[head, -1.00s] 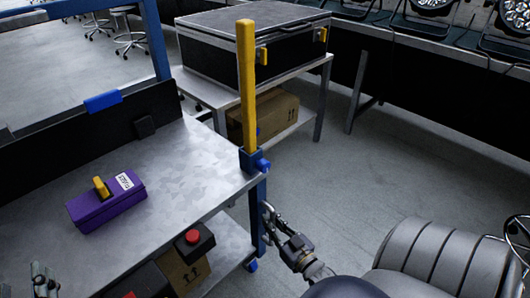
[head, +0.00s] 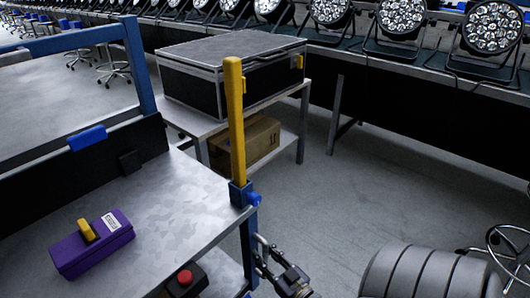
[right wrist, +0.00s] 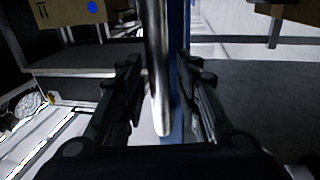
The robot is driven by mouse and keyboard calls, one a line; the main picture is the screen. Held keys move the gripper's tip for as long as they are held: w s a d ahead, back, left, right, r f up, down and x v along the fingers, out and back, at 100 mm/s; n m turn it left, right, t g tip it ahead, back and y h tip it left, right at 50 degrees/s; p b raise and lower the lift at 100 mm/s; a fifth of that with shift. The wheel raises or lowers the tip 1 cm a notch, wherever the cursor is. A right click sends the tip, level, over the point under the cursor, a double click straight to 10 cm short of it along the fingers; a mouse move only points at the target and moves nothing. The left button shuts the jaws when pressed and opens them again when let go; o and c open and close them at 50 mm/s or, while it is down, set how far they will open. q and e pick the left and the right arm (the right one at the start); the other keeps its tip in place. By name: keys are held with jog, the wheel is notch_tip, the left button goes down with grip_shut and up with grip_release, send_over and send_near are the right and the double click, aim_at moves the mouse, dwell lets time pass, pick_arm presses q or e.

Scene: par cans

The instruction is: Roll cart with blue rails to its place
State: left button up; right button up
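The cart with blue rails has a grey metal top (head: 165,205), a blue frame (head: 75,42) and a yellow upright post (head: 236,110) at its near right corner. My right gripper (head: 266,254) is beside the blue leg (head: 249,240) under that corner. In the right wrist view, its fingers (right wrist: 160,75) stand apart, with a silver bar (right wrist: 160,60) and the blue leg (right wrist: 179,30) showing between them. I see gaps beside the bar, so the gripper looks open. My left gripper is not in view.
A purple box (head: 95,245) with a yellow handle lies on the cart top. Behind stands a table with a black case (head: 225,75) and a cardboard box (head: 250,142) below. A grey seat (head: 430,272) is at right. Floor (head: 350,200) between is clear.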

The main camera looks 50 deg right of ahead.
jog(key=shift+s, duration=0.1)
jog(key=s+a, duration=0.1)
jog(key=s, duration=1)
jog(key=shift+s+a, duration=0.3)
jog(key=shift+s, duration=0.05)
